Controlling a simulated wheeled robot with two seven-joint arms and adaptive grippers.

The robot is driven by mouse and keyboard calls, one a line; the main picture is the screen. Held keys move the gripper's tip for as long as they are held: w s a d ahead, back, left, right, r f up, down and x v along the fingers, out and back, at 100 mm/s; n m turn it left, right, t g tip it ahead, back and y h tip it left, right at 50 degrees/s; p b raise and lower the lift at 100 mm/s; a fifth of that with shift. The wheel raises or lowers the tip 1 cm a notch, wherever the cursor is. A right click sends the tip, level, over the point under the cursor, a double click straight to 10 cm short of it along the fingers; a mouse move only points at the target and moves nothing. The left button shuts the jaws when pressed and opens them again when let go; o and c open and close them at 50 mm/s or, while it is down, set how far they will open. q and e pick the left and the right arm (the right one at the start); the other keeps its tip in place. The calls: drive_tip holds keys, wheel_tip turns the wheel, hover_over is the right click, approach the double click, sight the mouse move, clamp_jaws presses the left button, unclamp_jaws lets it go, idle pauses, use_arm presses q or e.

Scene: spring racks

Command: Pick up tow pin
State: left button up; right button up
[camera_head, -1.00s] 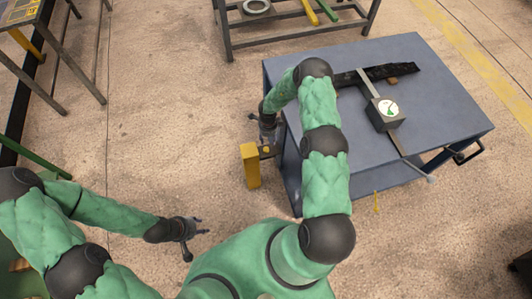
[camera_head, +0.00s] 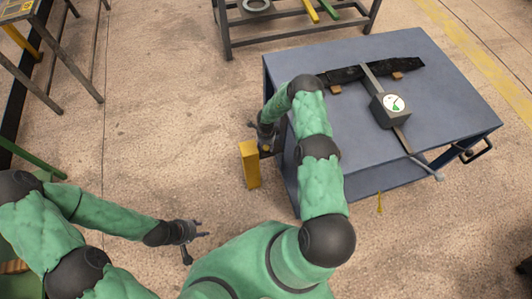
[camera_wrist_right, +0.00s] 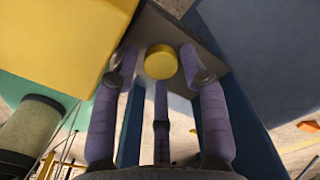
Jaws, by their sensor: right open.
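A round yellow cap (camera_wrist_right: 160,62), which looks like the end of the tow pin, sits against a grey plate in the right wrist view. My right gripper (camera_wrist_right: 156,70) is open, with purple fingers on either side of the cap and a third finger below it. I cannot tell whether they touch it. In the head view the cap is a small yellow spot (camera_head: 265,148) by my right gripper (camera_head: 258,134), at the cart's left side. The pin's shaft is not visible. My left gripper (camera_head: 201,229) is empty over the floor, its fingers apart.
A yellow block (camera_head: 249,164) stands beside the right gripper. A metal rack (camera_head: 228,40) stands behind.

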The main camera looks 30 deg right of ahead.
drive_tip(key=shift+f, duration=0.25)
clamp_jaws()
drive_tip(key=shift+r, duration=0.15)
wheel_tip(320, 180, up, 28)
drive_tip(key=p, duration=1.1)
